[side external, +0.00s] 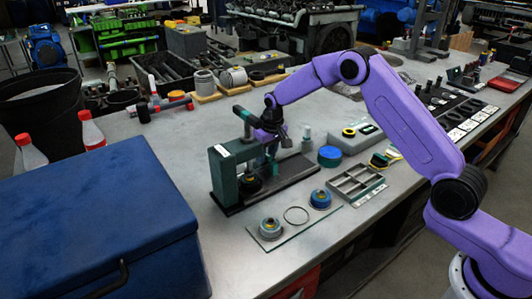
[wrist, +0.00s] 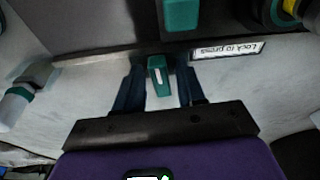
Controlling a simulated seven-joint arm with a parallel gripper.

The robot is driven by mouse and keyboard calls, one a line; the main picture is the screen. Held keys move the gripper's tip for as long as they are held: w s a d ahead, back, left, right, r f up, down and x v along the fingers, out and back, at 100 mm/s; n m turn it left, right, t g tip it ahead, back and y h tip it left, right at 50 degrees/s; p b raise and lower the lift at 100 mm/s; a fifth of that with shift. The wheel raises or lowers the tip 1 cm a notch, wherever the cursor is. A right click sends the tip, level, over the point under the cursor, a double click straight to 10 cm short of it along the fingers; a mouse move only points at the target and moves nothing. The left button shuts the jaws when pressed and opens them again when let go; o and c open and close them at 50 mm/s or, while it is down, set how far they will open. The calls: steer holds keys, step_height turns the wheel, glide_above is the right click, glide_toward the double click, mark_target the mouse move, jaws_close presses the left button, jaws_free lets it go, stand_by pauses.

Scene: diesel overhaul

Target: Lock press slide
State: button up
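The press stands on a dark base on the workbench in the side external view, with a teal-grey upright frame (side external: 221,172). My gripper (side external: 268,146) is down at the press's rear side and hides part of it. In the wrist view my gripper (wrist: 161,76) is open, its two dark fingers apart. A small teal lever (wrist: 157,70) with a white mark lies between the fingers, with a gap on both sides. A label reading "Lock to press" (wrist: 228,50) shows upside down beside it. A larger teal part (wrist: 182,14) of the press is at the top edge.
A glass plate (side external: 268,238) with round parts and a ring lies in front of the press. A grey divided tray (side external: 354,186) and a blue round part (side external: 330,156) are to the right. A blue box (side external: 95,215) fills the front left. Bench between box and press is clear.

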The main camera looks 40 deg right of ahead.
steer(key=shift+r, duration=2.85)
steer(key=shift+r, duration=2)
steer(key=s+a+r+n, duration=0.2)
steer(key=s+a+n, duration=0.15)
steer(key=s, duration=0.95)
steer(key=s+a+r+n, duration=0.2)
steer(key=s+n, duration=0.3)
steer(key=s, duration=0.8)
steer(key=s+d+n+g, duration=0.1)
steer(key=s+d, duration=0.2)
steer(key=s, duration=0.8)
steer(key=s+d+n+g, duration=0.1)
steer(key=s+d+n, duration=0.1)
steer(key=s, duration=0.8)
steer(key=shift+s+d+f, duration=0.2)
steer(key=shift+s+d, duration=0.15)
steer(key=shift+d, duration=0.5)
